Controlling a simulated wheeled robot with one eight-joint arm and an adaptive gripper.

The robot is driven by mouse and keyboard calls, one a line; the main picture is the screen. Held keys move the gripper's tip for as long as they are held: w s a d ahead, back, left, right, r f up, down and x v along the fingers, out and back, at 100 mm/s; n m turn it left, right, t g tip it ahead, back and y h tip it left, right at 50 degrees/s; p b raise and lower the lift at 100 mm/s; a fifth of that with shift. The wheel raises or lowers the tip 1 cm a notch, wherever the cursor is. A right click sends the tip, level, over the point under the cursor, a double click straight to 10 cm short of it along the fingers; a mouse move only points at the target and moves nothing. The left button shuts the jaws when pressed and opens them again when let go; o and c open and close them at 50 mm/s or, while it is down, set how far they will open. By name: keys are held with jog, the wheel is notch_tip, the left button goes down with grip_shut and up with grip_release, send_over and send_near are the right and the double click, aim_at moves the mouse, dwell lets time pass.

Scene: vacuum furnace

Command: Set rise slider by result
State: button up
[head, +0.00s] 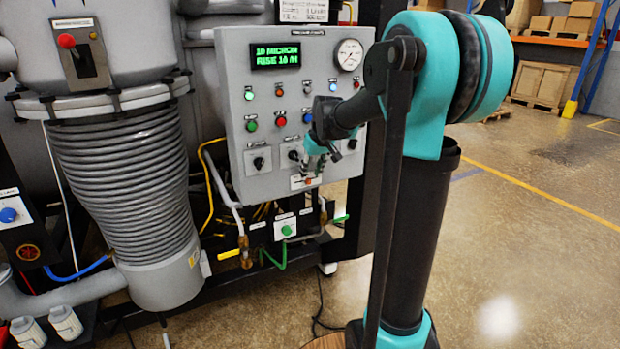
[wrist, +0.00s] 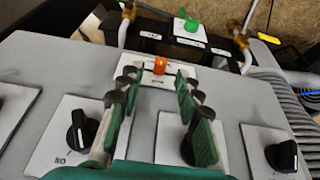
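The rise slider (head: 309,181) is a small red-orange knob on a white plate at the lower edge of the grey control panel (head: 238,102). In the wrist view the orange slider (wrist: 160,66) shows beyond and between the fingertips, apparently near the middle of its plate. My gripper (head: 316,165) is in front of the lower panel; in the wrist view my gripper (wrist: 157,86) has its green-padded fingers spread, with nothing held. Whether a fingertip touches the panel cannot be told. The green display (head: 277,55) appears to read "10 MICRON" and "RISE 10 /H".
Black rotary knobs (wrist: 82,130) and (wrist: 283,156) stand on white plates; another is partly hidden behind a finger. A round gauge (head: 349,55) and several coloured buttons sit higher on the panel. Open floor lies right.

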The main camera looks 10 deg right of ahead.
aim_at(308, 181)
jog(key=shift+x, duration=1.45)
grip_shut()
